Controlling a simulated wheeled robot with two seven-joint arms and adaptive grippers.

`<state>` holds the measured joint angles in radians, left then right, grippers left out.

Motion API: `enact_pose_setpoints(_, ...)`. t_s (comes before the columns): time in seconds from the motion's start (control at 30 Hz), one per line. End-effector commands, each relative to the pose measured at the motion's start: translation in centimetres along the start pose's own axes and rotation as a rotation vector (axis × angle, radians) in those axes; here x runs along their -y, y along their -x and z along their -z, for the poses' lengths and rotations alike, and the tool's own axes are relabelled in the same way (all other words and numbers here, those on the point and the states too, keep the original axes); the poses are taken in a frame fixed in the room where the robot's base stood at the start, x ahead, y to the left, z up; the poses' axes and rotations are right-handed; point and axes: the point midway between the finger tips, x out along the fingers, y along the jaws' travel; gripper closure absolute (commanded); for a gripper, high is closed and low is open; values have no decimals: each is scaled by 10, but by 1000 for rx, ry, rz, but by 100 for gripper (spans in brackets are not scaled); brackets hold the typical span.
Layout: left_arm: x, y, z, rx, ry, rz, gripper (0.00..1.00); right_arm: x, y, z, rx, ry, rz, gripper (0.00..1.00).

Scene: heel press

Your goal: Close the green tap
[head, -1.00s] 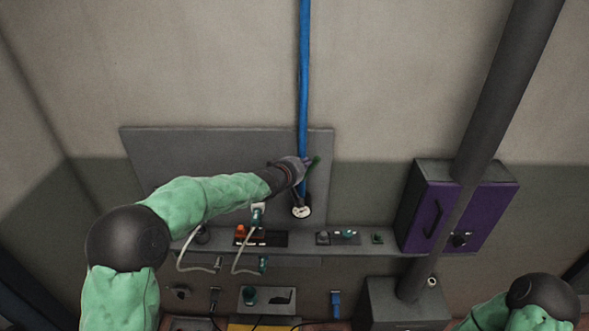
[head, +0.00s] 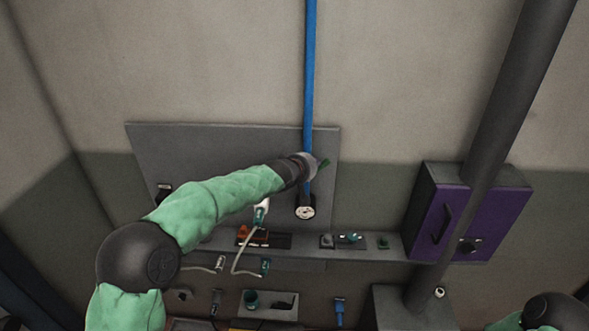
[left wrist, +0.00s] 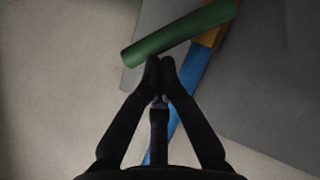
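The green tap handle (head: 323,163) is a short green bar on the blue pipe (head: 311,80), in front of the grey wall panel. In the left wrist view the handle (left wrist: 180,32) lies slantwise, just beyond my fingertips, with a yellow-orange part and the blue pipe (left wrist: 188,95) behind it. My left gripper (left wrist: 160,65) is shut with its tips together and nothing visible between them. Its tips are at or very near the handle's lower edge; I cannot tell whether they touch. In the head view my left gripper (head: 310,165) partly hides the pipe and handle.
A grey ledge (head: 370,246) with small fittings runs below the panel. A purple-fronted box (head: 485,220) and a thick dark pipe (head: 515,90) stand to the right. A white round fitting (head: 305,211) sits below the gripper. The wall above is clear.

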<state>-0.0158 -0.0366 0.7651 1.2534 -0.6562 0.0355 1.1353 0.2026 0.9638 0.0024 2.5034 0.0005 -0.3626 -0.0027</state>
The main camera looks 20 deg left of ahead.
Motion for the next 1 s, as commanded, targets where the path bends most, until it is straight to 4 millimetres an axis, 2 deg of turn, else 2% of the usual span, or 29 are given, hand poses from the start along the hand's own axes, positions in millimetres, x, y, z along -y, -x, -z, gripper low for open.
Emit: enact_pose_setpoints(1.0,-4,-18,-26,1,-423,281,100,-36,-102,4,0,0,0,60)
